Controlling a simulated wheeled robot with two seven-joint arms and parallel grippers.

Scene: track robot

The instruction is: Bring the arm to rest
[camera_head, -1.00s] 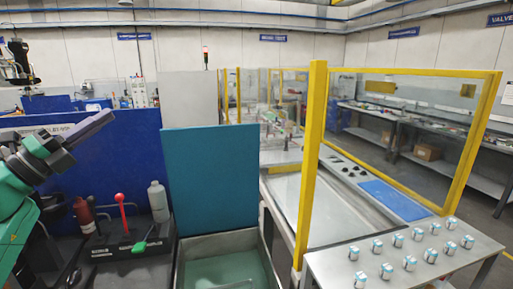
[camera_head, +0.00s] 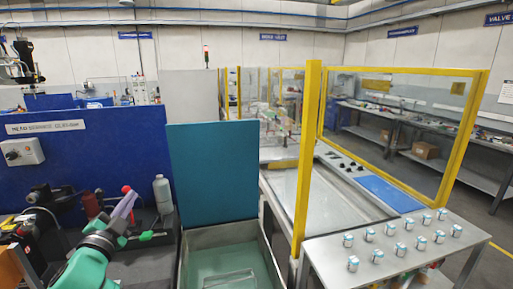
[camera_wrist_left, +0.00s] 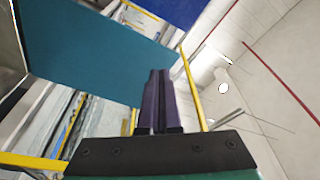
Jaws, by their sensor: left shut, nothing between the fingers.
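My left arm comes in from the lower left in the head view. Its gripper (camera_head: 124,208) points up and away, in front of the dark bench with the red-knobbed lever. In the left wrist view the two dark purple fingers (camera_wrist_left: 158,98) lie side by side, shut with nothing between them. The gripper appears clear of the things around it. My right gripper is not in view.
A teal panel (camera_head: 212,172) stands behind a metal basin (camera_head: 274,262). A grey bottle (camera_head: 162,194) and a red bottle (camera_head: 91,204) stand on the bench. Several small white-and-blue parts (camera_head: 400,249) sit on the metal table (camera_head: 335,249) at right.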

